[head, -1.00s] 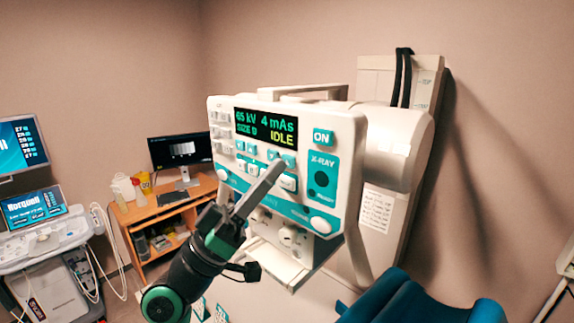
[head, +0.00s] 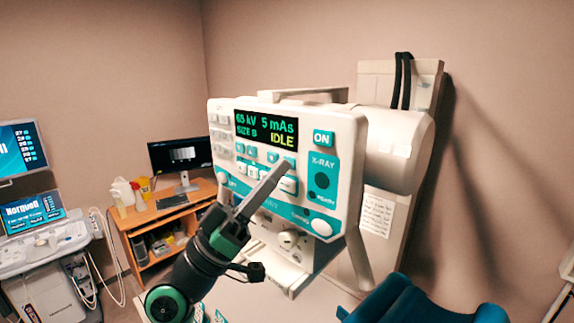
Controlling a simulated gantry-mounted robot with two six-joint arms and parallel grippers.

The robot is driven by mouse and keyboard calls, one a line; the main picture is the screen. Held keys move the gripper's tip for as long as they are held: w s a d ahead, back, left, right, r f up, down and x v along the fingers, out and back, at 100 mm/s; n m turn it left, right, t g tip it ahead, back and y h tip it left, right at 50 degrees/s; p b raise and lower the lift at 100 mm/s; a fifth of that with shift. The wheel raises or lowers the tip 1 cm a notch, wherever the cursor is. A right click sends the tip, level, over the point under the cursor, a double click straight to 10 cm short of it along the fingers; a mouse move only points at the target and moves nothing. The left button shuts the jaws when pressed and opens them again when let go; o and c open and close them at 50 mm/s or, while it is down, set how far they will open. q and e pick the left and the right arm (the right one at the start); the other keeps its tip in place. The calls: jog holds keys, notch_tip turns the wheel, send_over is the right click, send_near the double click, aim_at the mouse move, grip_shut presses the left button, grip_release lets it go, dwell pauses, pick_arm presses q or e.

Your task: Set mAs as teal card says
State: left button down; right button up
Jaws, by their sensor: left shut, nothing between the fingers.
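The X-ray control panel (head: 257,188) is a white box with a teal face. Its display (head: 266,127) reads 65 kV, 5 mAs, SIZE B and IDLE. Several small teal and white buttons sit below the display. My left gripper (head: 282,168) is shut and empty. Its fingertips are at the panel's buttons, over or just below the rightmost teal button (head: 290,159); I cannot tell whether they touch it. The fingers hide part of the lower panel. I cannot make out a teal card clearly. My right gripper is not in view.
A paper sheet (head: 377,213) hangs behind the panel. A wooden desk (head: 165,209) with a monitor stands at left; a blue chair (head: 415,303) is at lower right.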

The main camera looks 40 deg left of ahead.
pick_arm(q)
jog(key=shift+s, duration=0.1)
dwell(0.3)
jog(key=shift+s+p, duration=0.3)
jog(key=shift+s, duration=0.35)
jog(key=shift+s+a+p, duration=0.1)
jog(key=shift+s+p, duration=0.7)
jog(key=shift+s, duration=1.75)
dwell(0.4)
jog(key=s+p, duration=0.3)
jog(key=shift+s, duration=0.4)
